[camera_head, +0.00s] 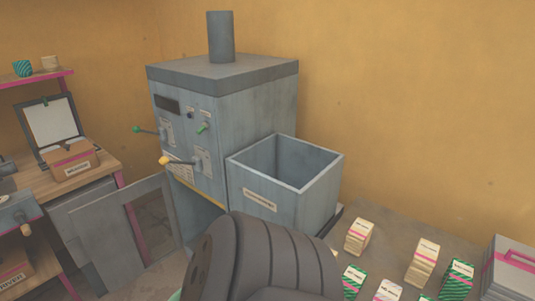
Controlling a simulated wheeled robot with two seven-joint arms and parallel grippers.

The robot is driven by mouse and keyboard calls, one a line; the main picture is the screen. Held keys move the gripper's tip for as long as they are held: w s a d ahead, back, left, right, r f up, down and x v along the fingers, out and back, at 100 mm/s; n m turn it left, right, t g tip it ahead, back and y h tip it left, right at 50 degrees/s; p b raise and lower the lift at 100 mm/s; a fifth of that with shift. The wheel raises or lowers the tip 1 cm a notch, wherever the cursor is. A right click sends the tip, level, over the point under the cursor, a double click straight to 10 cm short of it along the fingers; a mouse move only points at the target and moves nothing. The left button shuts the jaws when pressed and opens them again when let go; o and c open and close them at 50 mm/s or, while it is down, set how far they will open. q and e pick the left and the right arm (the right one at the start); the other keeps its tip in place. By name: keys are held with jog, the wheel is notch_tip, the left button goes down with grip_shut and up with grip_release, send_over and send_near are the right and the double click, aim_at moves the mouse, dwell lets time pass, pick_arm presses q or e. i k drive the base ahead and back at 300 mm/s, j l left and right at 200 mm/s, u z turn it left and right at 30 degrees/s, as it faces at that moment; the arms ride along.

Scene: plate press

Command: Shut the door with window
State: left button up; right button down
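The grey door with a window (100,232) stands open at the lower front of the grey press machine (245,115). It swings out to the left. A pink table leg and the floor show through its window opening. The dark opening of the machine shows to the right of the door, partly hidden by a dark ribbed arm link of mine at the bottom middle. Neither gripper can be seen in the head view.
Levers with green (136,129) and yellow (165,160) knobs stick out from the machine's front. An open grey bin (262,196) adjoins its right side. A wooden workbench (105,166) stands close behind the door at left. A table with several small packages (360,236) is at right.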

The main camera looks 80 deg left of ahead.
aim_at(102, 226)
jog(key=u, duration=2.95)
